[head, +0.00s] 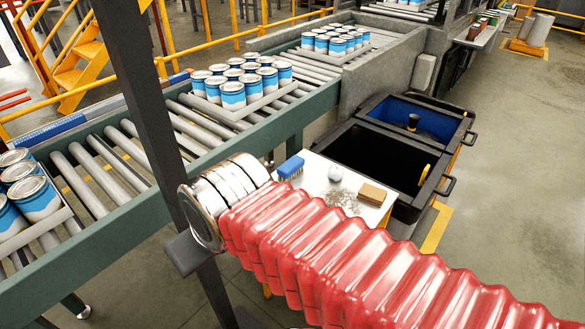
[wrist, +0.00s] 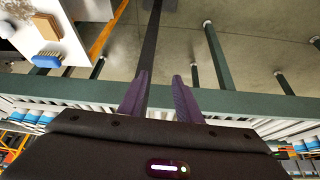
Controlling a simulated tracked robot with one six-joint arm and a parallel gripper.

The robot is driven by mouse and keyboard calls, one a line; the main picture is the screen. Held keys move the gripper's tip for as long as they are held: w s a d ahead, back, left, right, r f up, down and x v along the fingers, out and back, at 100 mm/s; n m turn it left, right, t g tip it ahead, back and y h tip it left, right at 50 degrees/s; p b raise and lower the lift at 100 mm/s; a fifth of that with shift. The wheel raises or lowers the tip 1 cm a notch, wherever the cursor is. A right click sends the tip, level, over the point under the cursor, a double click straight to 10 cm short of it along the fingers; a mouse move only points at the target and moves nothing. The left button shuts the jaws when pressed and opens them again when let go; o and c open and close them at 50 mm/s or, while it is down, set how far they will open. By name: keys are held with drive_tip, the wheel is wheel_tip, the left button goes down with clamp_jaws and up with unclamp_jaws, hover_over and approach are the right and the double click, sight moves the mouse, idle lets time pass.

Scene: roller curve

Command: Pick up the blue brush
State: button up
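In the head view my red arm covers the table's near side, and the fingers cannot be made out.
The white table (head: 312,182) also holds a white ball (head: 335,174), a brown block (head: 372,194) and grey debris. Black bins (head: 360,165) stand behind it. A roller conveyor (head: 150,190) with trays of cans runs along the left. A dark post (head: 150,100) rises near my arm.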

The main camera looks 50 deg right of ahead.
drive_tip(key=shift+o, duration=0.2)
